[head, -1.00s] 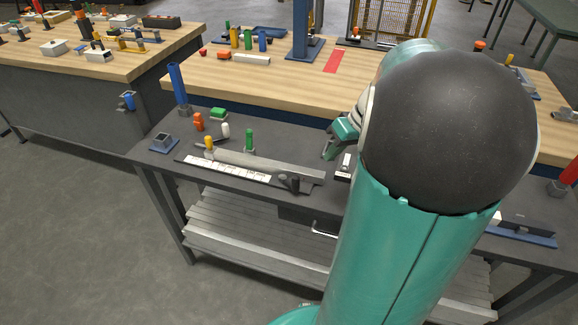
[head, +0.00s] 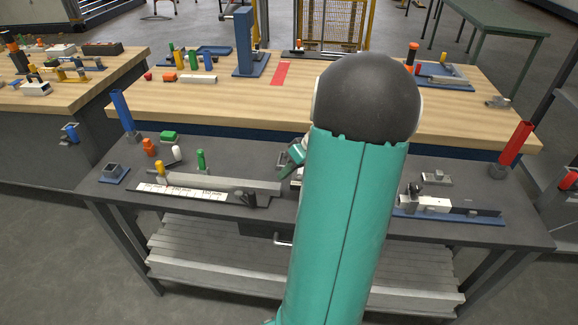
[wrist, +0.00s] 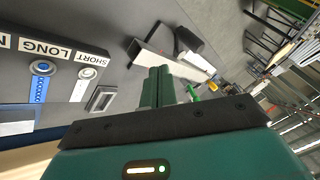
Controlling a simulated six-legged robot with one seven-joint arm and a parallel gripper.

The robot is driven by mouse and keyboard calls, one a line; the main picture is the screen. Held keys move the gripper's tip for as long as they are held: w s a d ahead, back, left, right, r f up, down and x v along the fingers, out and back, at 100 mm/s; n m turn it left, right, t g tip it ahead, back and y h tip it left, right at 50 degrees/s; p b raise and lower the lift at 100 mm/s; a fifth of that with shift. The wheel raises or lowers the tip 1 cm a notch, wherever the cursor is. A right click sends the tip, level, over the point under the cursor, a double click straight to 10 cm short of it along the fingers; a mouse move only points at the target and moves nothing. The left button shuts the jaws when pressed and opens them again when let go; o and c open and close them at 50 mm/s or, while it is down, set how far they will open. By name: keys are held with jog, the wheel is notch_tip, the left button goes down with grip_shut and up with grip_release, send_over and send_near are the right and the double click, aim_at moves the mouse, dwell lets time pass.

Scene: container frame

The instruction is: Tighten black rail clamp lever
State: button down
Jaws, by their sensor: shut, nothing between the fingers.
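A black clamp lever (head: 248,199) sits at the right end of a long grey rail (head: 225,182) on the dark bench. The rail lies behind a white printed scale strip (head: 180,192). My gripper (head: 293,158) is above the bench, beyond the rail's right end, partly hidden by my arm. In the wrist view, my gripper's green fingers (wrist: 158,87) are together and empty. The end of the grey rail (wrist: 165,60) and a dark lever-like part (wrist: 188,40) show beyond the fingertips. The fingers appear apart from the lever.
Green (head: 201,160), yellow (head: 160,171) and white (head: 177,153) pegs stand near the rail. A blue-railed fixture (head: 450,213) lies at the bench's right. Blue (head: 122,110) and red (head: 516,143) upright tubes stand at the ends. A SHORT/LONG labelled board (wrist: 55,50) shows in the wrist view.

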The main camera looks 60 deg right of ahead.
jog(key=x, duration=0.5)
jog(key=shift+w+a, duration=0.1)
jog(key=shift+a, duration=0.05)
jog(key=a, duration=0.2)
jog(key=shift+w+a+r, duration=0.1)
jog(key=shift+w+a, duration=0.15)
jog(key=shift+a, duration=0.05)
jog(key=shift+w+a, duration=0.25)
jog(key=shift+a, duration=0.2)
